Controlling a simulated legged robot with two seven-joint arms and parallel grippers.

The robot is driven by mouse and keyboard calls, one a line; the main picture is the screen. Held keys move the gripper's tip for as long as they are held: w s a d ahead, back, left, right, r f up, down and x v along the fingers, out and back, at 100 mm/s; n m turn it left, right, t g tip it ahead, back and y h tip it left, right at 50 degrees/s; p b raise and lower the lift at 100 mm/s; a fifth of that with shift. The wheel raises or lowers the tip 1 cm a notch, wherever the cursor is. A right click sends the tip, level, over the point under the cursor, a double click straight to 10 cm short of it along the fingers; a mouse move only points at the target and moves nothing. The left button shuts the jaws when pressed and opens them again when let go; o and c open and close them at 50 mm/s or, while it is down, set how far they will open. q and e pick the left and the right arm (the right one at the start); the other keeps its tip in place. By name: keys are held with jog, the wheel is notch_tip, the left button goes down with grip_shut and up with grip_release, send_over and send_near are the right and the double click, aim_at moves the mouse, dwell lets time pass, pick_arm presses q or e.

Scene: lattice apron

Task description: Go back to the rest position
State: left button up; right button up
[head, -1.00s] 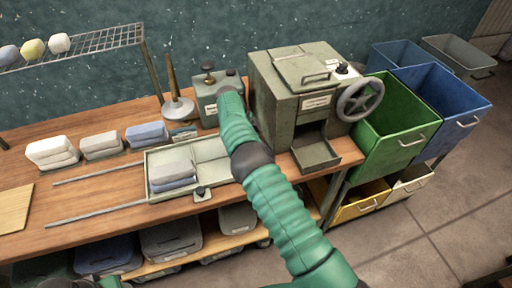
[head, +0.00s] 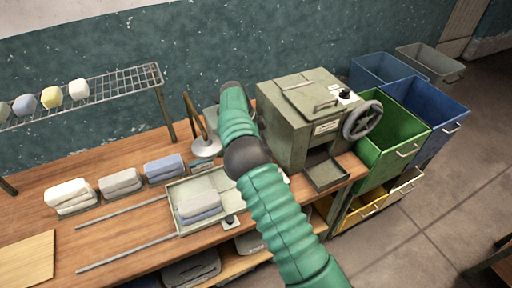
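My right arm, in a green ribbed sleeve, comes in from the bottom and reaches up over the bench, ending in front of the small grey-green box beside the machine (head: 285,122). Its gripper does not show; the arm's far end hides what is behind it. My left arm and gripper are not in view.
The wooden bench (head: 120,240) bears white, grey and blue block stacks (head: 163,168) and a spindle stand (head: 206,146). A wire rack (head: 120,84) stands at the back left. Green (head: 398,138) and blue (head: 440,108) bins stand right of the machine. Open floor lies at the right.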

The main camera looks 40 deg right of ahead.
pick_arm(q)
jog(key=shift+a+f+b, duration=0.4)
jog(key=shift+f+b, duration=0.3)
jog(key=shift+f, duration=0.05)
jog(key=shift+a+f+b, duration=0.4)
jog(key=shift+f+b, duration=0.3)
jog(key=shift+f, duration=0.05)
pick_arm(e)
jog(key=s+a+f+n+t+y, duration=0.1)
jog(key=s+a+n+t, duration=0.1)
jog(key=s+a+n, duration=0.8)
jog(key=s+a+f+n+t+y, duration=0.1)
jog(key=s+a+n+t+y, duration=0.1)
jog(key=s+a+n, duration=0.9)
jog(key=shift+a+f+n+t+y, duration=0.3)
jog(key=shift+a+n+t, duration=0.3)
jog(key=shift+a+n, duration=2.1)
